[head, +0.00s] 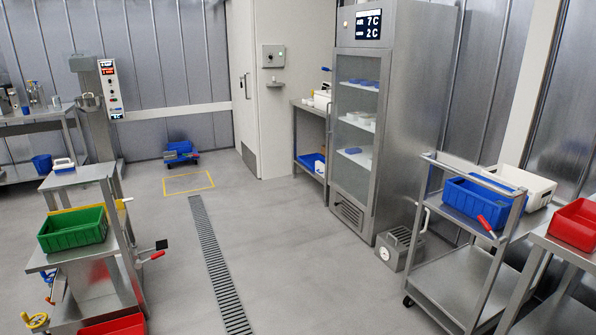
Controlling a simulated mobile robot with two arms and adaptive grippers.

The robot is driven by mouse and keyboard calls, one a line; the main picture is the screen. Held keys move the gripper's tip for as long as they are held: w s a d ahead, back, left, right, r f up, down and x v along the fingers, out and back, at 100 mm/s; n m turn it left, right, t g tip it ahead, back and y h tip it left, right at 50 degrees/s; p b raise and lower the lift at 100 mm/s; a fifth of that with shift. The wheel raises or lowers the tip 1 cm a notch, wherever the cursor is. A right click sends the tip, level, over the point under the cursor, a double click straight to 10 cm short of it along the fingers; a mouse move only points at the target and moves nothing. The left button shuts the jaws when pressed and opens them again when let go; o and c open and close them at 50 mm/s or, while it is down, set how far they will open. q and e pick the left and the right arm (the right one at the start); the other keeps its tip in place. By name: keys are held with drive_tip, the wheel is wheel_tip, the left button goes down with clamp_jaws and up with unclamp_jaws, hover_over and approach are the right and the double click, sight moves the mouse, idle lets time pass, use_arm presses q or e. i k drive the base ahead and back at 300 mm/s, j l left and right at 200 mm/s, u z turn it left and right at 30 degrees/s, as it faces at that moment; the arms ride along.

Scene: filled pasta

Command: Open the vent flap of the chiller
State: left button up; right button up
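The chiller (408,90) is a tall steel cabinet right of the middle in the head view. Its glass door (358,120) looks closed, with shelves of white and blue items behind it. A display (368,25) at the top reads 7C over 2C. A slatted vent panel (349,213) sits low on its front, below the door. I cannot tell whether this panel is the flap or how far open it stands. Neither of my grippers is in view.
A grey slatted box (398,250) with a dial stands on the floor right of the chiller's front. A steel cart (455,275) with a blue crate (482,205) stands farther right. A stand (95,180) holds a green crate (73,228) at left. Floor around the drain grate (215,260) is clear.

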sight(353, 215)
drive_tip(key=i, duration=2.7)
